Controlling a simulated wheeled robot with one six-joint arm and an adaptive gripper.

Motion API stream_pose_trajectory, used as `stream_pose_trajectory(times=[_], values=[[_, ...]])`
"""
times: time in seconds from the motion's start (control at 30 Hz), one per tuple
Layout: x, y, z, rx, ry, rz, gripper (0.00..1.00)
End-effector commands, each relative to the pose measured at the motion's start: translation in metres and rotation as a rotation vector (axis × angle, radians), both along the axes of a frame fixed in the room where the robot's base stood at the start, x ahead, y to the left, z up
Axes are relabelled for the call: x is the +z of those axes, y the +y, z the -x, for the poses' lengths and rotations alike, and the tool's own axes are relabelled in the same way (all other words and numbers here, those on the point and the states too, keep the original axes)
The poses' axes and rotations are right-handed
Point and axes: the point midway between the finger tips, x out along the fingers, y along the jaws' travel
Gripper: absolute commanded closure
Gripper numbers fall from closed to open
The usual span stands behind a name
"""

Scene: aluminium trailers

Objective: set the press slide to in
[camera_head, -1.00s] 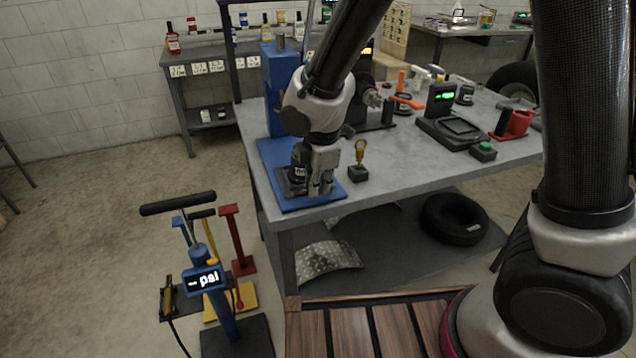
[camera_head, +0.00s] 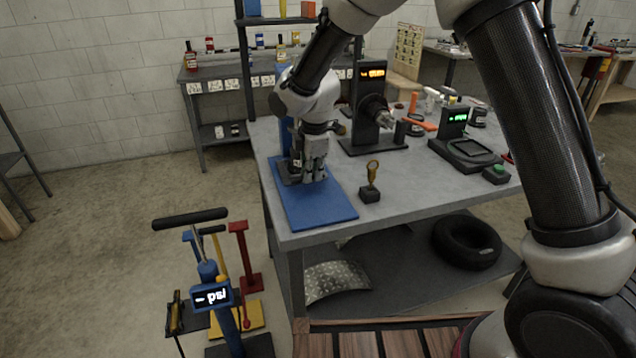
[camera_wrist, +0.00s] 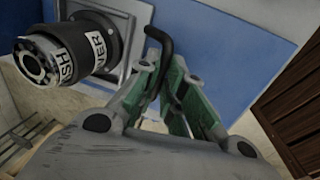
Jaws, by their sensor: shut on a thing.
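The blue press stands on the near left corner of the workbench, with its flat blue base (camera_head: 325,208) bare toward the front edge. The grey slide plate (camera_wrist: 138,18) lies on the base in the wrist view and carries a black cylinder (camera_wrist: 72,50) with white lettering. A thin black bent handle (camera_wrist: 163,40) rises beside the plate. My gripper (camera_head: 315,179) is low over the base near the press column, which my arm mostly hides. In the wrist view its green-padded fingers (camera_wrist: 178,90) are shut on the handle.
A small dark block with a brass-coloured piece (camera_head: 371,190) stands right of the base. A dark machine with an orange display (camera_head: 370,105) and a scale with a green display (camera_head: 465,150) stand farther right. A pump (camera_head: 212,295) stands on the floor at left.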

Motion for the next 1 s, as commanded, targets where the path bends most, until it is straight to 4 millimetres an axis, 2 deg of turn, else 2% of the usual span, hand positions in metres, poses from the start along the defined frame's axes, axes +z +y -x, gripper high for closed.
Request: stream_pose_trajectory(times=[0.2, 0.63, 0.67, 0.77, 1.0], values=[[0.000, 0.005, -0.019, 0.000, -0.001, 0.000, 1.00], [0.001, 0.007, -0.025, 0.000, -0.006, -0.003, 1.00], [0.001, 0.007, -0.025, 0.000, -0.006, -0.003, 0.86], [0.001, 0.007, -0.024, 0.001, -0.006, -0.003, 0.68], [0.001, 0.007, -0.023, 0.000, -0.003, -0.002, 0.68]])
